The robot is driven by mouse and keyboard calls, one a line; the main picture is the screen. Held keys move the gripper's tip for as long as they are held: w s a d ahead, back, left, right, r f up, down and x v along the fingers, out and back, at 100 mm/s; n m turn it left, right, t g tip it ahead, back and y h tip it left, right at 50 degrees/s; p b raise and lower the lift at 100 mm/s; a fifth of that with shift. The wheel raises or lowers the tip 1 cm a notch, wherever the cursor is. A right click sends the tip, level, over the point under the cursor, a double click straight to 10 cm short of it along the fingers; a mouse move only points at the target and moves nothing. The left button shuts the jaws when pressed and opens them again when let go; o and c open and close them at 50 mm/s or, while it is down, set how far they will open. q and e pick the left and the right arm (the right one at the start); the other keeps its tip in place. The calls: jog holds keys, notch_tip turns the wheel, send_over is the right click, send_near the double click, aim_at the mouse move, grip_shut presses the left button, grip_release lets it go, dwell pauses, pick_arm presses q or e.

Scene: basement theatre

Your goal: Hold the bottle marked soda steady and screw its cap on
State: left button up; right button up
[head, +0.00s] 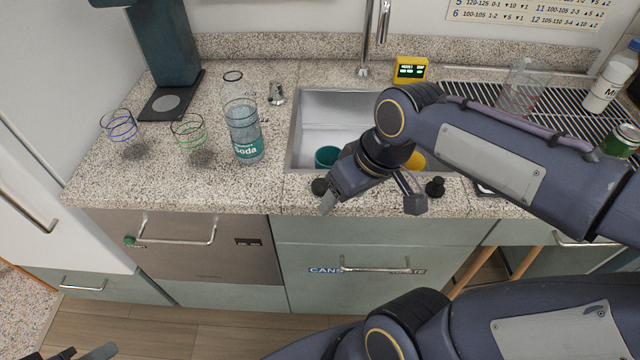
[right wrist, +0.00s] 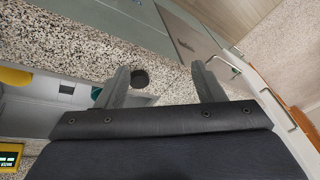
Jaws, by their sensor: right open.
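The clear bottle marked Soda (head: 248,148) stands upright on the counter left of the sink. A dark ring shows at its top, and I see no cap on its mouth. My right gripper (head: 370,204) is open over the counter's front strip, right of the bottle and apart from it. A small dark round piece (head: 320,187), possibly the cap, lies on the counter by its left finger. In the right wrist view a dark round piece (right wrist: 140,79) shows between the open fingers (right wrist: 160,67), nearer the left one. Only part of my left gripper (head: 82,353) shows at the bottom left edge.
Two glasses (head: 188,133) (head: 122,127) stand left of the bottle, before a dark green machine (head: 165,45). The sink (head: 335,105) holds a teal cup and something yellow. A black knobbed piece (head: 435,187) stands on the front strip. A drying rack lies right.

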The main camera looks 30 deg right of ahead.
aim_at(321, 184)
jog(key=w+n+g, duration=0.1)
jog(key=w, duration=0.2)
jog(key=w+d+n+g+h, duration=0.1)
jog(key=w, duration=0.3)
jog(key=w+d+n+g+h, duration=0.1)
jog(key=w, duration=0.3)
jog(key=shift+d+f+n, duration=0.15)
jog(key=shift+f+n, duration=0.15)
jog(key=shift+n, duration=0.1)
jog(key=shift+f, duration=1.3)
jog(key=f, duration=0.5)
jog(key=shift+a+f, duration=0.15)
jog(key=shift+a, duration=0.25)
jog(key=shift+c, duration=0.4)
jog(key=c, duration=1)
